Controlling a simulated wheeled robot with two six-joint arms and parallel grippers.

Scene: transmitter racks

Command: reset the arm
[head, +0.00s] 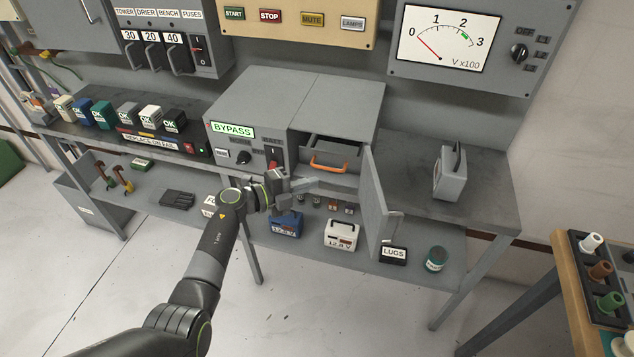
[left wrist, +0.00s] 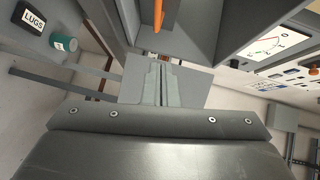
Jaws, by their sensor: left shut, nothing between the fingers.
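My left arm comes in from the lower left of the head view. Its gripper (head: 303,186) is in front of the grey BYPASS cabinet (head: 245,105), just below its red-handled switch. In the left wrist view the two fingers (left wrist: 162,84) lie together, shut and empty. My right gripper is in neither view. The cabinet's right compartment stands open, with its grey door (head: 378,205) swung out to the front. An orange handle (head: 328,163) shows inside the compartment; it also shows in the left wrist view (left wrist: 158,14).
The open door juts out to the right of my left gripper. A grey handled box (head: 450,175) stands on the bench (head: 490,205). The lower shelf holds a blue meter (head: 286,224), a white meter (head: 341,235), a LUGS box (head: 393,254) and a teal can (head: 436,259). The floor in front is clear.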

